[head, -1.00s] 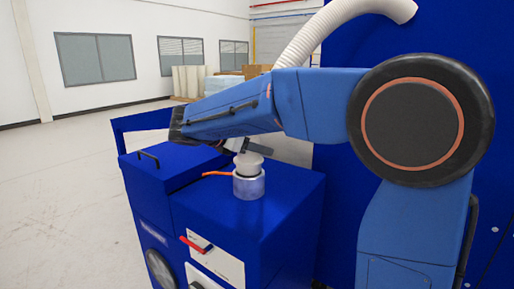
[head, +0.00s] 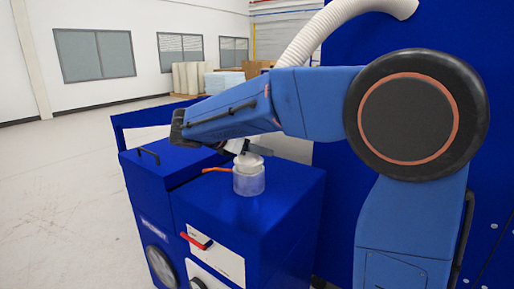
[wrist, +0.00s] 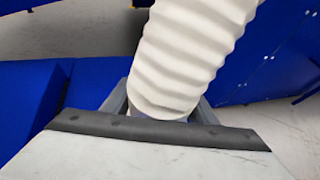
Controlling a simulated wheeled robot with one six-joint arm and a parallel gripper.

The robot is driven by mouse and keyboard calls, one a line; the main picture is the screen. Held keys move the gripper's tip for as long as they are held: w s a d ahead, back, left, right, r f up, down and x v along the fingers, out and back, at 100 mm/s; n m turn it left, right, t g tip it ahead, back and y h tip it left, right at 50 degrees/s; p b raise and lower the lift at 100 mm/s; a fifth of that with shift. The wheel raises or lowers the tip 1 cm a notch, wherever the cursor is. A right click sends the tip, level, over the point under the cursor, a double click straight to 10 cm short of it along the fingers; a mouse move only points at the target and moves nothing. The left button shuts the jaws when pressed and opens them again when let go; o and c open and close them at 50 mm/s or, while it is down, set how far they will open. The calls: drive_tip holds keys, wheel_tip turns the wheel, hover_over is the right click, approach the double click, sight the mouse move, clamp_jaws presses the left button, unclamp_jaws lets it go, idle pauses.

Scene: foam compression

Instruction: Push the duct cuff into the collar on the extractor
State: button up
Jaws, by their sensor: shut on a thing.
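The duct cuff (head: 249,160) is off-white and shows in the head view at the mouth of the collar, under my gripper. The collar (head: 249,183) is a pale, short upright cylinder on top of the blue extractor (head: 285,190). The cuff is over the collar and seems to meet its rim; how deep it sits I cannot tell. My gripper (head: 250,150) is shut on the cuff, with one dark finger showing. In the wrist view the white ribbed duct (wrist: 190,55) hides most of the cuff between the grey fingers (wrist: 160,112).
An orange-handled lever (head: 217,170) sticks out left of the collar. A red handle (head: 197,241) is on the extractor's front. A lower blue cabinet with a black handle (head: 148,156) stands at left. A blue wall panel (head: 335,200) is close on the right. Open floor lies left.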

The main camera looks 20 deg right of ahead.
drive_tip(key=shift+f, duration=1)
idle(1.1)
drive_tip(key=o, duration=1.2)
drive_tip(key=shift+o, duration=0.2)
